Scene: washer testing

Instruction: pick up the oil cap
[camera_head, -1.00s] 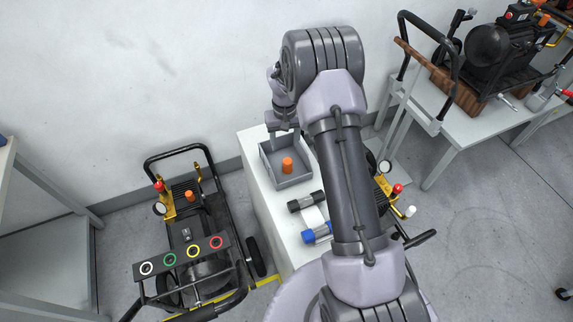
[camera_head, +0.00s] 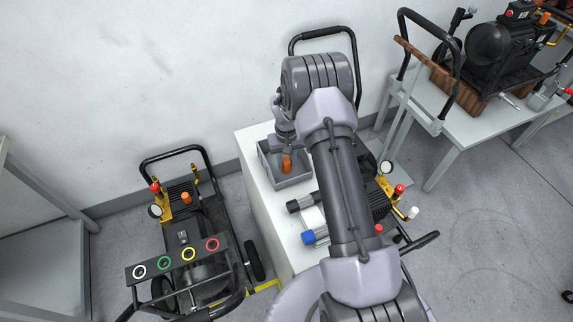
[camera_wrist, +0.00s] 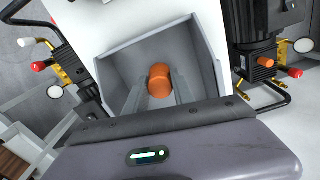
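The oil cap (camera_head: 287,163) is a small orange cylinder inside a grey open tray (camera_head: 296,182). In the wrist view, the orange cap (camera_wrist: 160,78) is near the middle of the tray (camera_wrist: 117,70), just beyond and between my two grey fingers. My gripper (camera_wrist: 159,90) is open, with one finger on each side of the cap. I cannot tell whether either finger touches it. In the head view, my gripper (camera_head: 285,150) is over the tray at the cap, and its fingertips are partly hidden.
The tray stands on a white table (camera_head: 258,190) by the wall. Black and blue-ended cylinders (camera_head: 315,236) lie in front of it. A pressure washer (camera_head: 190,245) with another orange cap (camera_head: 186,198) stands at left. Another washer is at right, partly behind my arm.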

